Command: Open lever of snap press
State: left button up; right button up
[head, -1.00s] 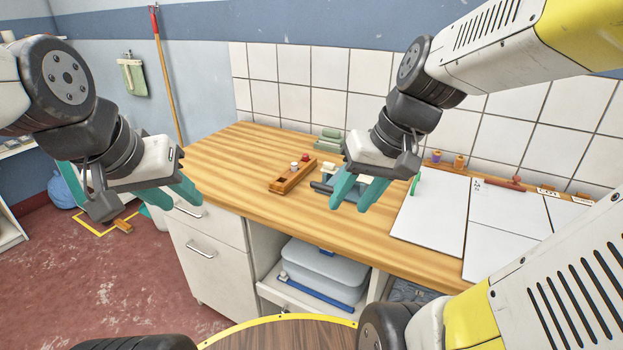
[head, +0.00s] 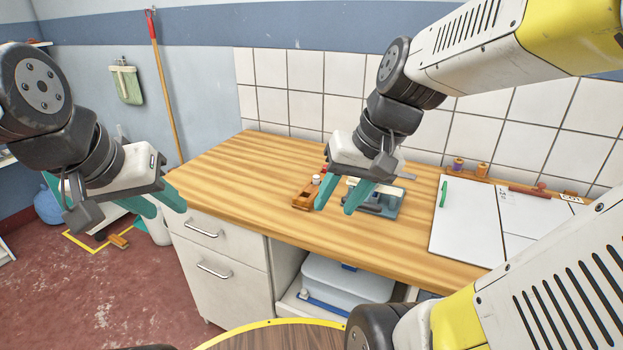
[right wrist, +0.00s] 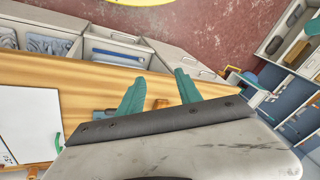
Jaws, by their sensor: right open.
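The snap press (head: 390,206) is a small grey-blue device on the wooden bench. My right gripper partly covers it, and its lever cannot be made out clearly. My right gripper (head: 336,198) is open and empty, with its teal fingers in front of the press's left side in the head view. Its fingers also show apart over the bench in the right wrist view (right wrist: 160,88). My left gripper (head: 160,203) is open and empty, left of the bench above the floor.
Thread spools (head: 481,171) stand near the tiled wall. The bench's left part (head: 235,170) is clear.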

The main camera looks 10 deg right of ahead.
jog(key=w+f+g, duration=0.1)
jog(key=m+t+y, duration=0.9)
jog(key=m+y, duration=0.2)
jog(key=m, duration=0.2)
send_near(366, 207)
jog(key=w+a, duration=0.2)
jog(key=w, duration=0.1)
jog(key=w+a, duration=0.1)
jog(key=shift+w+a+f, duration=0.15)
jog(key=shift+a+f, duration=0.1)
jog(key=shift+x, duration=3.8)
jog(key=shift+a+f, duration=0.1)
grip_shut()
